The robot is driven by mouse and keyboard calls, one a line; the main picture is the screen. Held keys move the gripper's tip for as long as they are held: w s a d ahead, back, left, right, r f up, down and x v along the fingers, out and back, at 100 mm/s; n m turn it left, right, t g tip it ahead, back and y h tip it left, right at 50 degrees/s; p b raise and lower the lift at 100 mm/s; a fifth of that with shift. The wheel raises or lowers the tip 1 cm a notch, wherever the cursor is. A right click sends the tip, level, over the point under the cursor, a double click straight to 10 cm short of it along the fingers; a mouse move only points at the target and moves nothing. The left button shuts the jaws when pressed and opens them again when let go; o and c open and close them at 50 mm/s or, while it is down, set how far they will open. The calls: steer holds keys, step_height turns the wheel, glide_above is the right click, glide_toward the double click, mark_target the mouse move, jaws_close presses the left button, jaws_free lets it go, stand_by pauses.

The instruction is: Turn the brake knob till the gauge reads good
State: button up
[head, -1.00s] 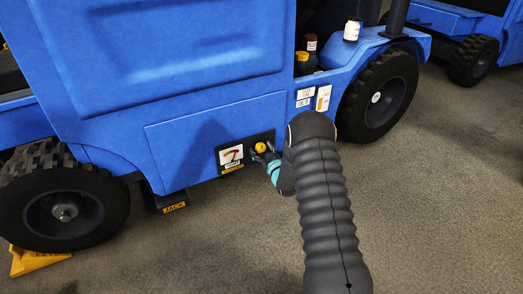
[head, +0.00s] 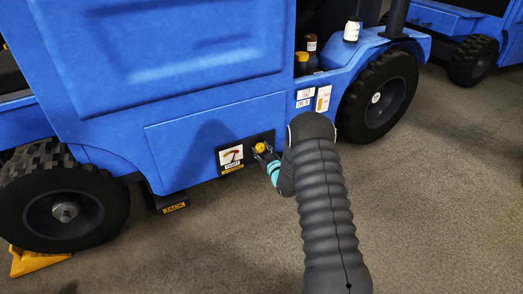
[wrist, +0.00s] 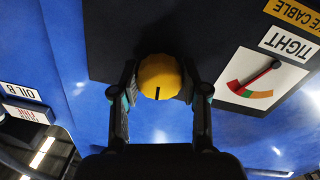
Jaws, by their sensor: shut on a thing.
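The yellow brake knob (wrist: 159,77) sits on a dark panel on the blue truck side, with its black mark pointing down in the wrist view. My gripper (wrist: 160,84) is shut on it, one finger on each side. The knob also shows in the head view (head: 259,148), partly covered by my gripper (head: 264,151). The gauge (wrist: 283,79) is beside the knob, upside down in the wrist view. Its red needle points toward the red part of the arc, near the green band. A label reading TIGHT (wrist: 289,44) is by it. The gauge also shows in the head view (head: 230,155).
Bottles (head: 310,43) stand on the truck ledge, and a white one (head: 352,30) is on the fender. The floor at right is clear.

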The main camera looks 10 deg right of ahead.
steer(key=shift+n, duration=2.7)
steer(key=o, duration=1.1)
steer(key=shift+o, duration=0.2)
steer(key=shift+s, duration=0.1)
steer(key=v, duration=1.1)
steer(key=shift+s+f, duration=0.2)
steer(key=shift+s, duration=0.2)
steer(key=shift+d, duration=0.15)
